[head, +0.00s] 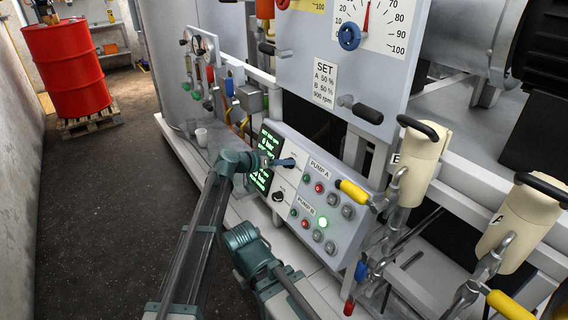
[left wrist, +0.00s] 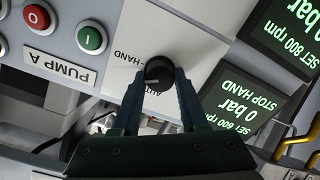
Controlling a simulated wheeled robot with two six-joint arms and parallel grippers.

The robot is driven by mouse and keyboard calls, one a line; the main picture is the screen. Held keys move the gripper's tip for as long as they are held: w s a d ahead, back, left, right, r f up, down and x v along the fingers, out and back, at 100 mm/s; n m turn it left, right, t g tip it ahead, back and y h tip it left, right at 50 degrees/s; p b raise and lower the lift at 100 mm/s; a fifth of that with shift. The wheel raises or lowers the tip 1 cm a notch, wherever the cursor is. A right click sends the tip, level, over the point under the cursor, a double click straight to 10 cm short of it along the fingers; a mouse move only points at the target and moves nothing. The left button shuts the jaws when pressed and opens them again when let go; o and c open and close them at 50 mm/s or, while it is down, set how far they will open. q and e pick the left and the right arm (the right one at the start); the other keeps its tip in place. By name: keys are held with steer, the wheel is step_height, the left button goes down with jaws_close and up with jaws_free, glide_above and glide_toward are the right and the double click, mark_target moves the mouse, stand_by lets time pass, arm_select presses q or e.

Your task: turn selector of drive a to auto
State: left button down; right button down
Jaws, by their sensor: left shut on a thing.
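The selector knob (left wrist: 158,70) is small, round and black, on a pale plate beside the "PUMP A" label (left wrist: 60,63) in the left wrist view. HAND is printed left of the knob and AUTO, partly covered, below it. A short white mark shows on the knob; I cannot tell surely which position it points to. My left gripper (left wrist: 160,88) is shut on the knob, one finger on each side. In the head view my left gripper (head: 283,162) is at the control panel's upper left and hides this knob. My right gripper is not in view.
The control panel (head: 352,228) has several buttons, a green-text display (head: 262,178) and a second selector (head: 278,196) below by PUMP B. Yellow-handled levers (head: 352,191) and cream cylinders (head: 425,155) stand right. A red drum (head: 66,68) stands on a pallet back left. The left floor is clear.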

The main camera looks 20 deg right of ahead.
arm_select(q)
steer(key=n, duration=0.6)
steer(key=shift+f, duration=0.1)
steer(key=n, duration=0.5)
steer(key=shift+w+a+n+g+h+b, duration=0.1)
steer(key=shift+n+g+h+b, duration=0.2)
steer(key=shift+n+b, duration=0.1)
stand_by(0.3)
steer(key=shift+c, duration=2.2)
jaws_free()
steer(key=p+v, duration=0.5)
steer(key=v, duration=0.8)
steer(key=shift+a, duration=0.35)
